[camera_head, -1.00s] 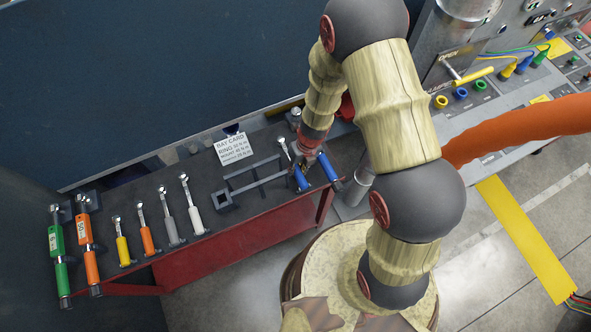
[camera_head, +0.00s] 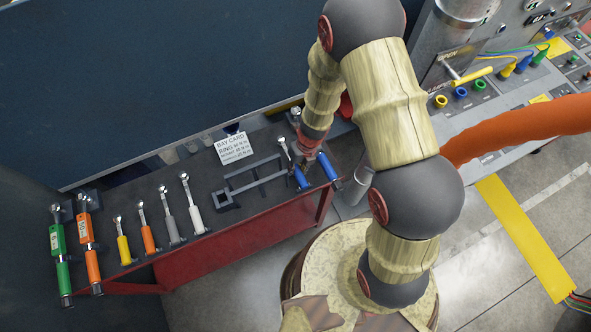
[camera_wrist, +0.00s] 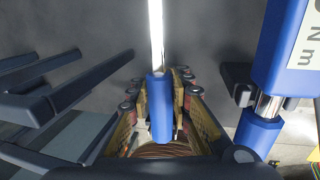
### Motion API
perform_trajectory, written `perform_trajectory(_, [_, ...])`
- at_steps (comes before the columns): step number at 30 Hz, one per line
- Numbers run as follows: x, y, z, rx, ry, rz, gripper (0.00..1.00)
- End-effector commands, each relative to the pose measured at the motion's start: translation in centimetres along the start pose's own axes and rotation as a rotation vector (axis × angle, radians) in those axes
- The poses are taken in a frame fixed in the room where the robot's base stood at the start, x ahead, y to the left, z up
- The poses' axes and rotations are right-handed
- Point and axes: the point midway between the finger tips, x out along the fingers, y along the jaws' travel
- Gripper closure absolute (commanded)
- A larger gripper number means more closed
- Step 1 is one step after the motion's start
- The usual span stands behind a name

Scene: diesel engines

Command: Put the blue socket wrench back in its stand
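The blue socket wrench has a blue handle and a bright chrome shaft. In the head view its blue handle (camera_head: 301,178) is at the right end of the tool bench, partly hidden by my gripper (camera_head: 305,160). In the wrist view the blue handle (camera_wrist: 161,112) lies between the fingers of my gripper (camera_wrist: 162,95), which look closed against both its sides. The chrome shaft points away from the gripper. A dark frame-like stand (camera_head: 229,190) lies left of the wrench; its bars (camera_wrist: 60,80) show at left in the wrist view. The wrench is apart from these bars.
A larger blue torque wrench (camera_head: 329,168) stands close on the right, also large in the wrist view (camera_wrist: 285,50). Several coloured wrenches line the bench's left part. A bay card (camera_head: 232,148) stands behind the frame. A dark blue wall (camera_head: 150,80) bounds the back.

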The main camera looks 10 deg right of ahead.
Motion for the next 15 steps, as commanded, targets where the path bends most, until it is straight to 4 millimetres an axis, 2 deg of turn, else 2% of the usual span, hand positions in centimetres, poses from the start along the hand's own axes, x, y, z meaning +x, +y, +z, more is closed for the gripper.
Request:
perform_trajectory(12, [0.0, 0.0, 0.01, 0.0, 0.0, 0.0, 0.59])
perform_trajectory(15, [0.01, -0.01, 0.0, 0.0, 0.0, 0.0, 0.59])
